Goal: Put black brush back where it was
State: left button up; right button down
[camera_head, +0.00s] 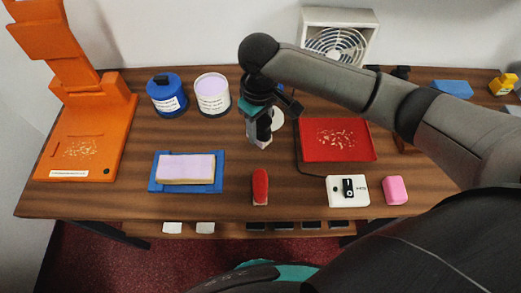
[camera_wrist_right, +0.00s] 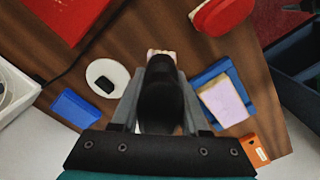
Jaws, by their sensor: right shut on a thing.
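My right gripper (camera_head: 258,122) is shut on the black brush (camera_wrist_right: 160,95), above the middle of the wooden counter. The brush's dark body fills the space between the fingers in the right wrist view, and its pale bristle end (camera_wrist_right: 160,53) shows beyond it. In the head view the brush (camera_head: 264,130) is mostly hidden by the gripper, and its pale end points down. I cannot tell whether it touches the counter. My left gripper is not in view.
A red tray of flakes (camera_head: 318,153) lies to the right. A red brush (camera_head: 260,187), a white switch box (camera_head: 334,191) and a pink block (camera_head: 396,190) line the front. A blue tray (camera_head: 153,186), two cans and an orange stand (camera_head: 118,125) are left. A fan (camera_head: 309,17) stands behind.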

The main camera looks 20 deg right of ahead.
notch_tip(320, 180, down, 10)
jog(key=shift+r+b, duration=0.1)
jog(key=shift+b, duration=0.8)
jog(key=shift+r, duration=0.1)
jog(key=shift+c, duration=2.1)
grip_release()
notch_tip(320, 180, up, 12)
jog(key=shift+p, duration=1.25)
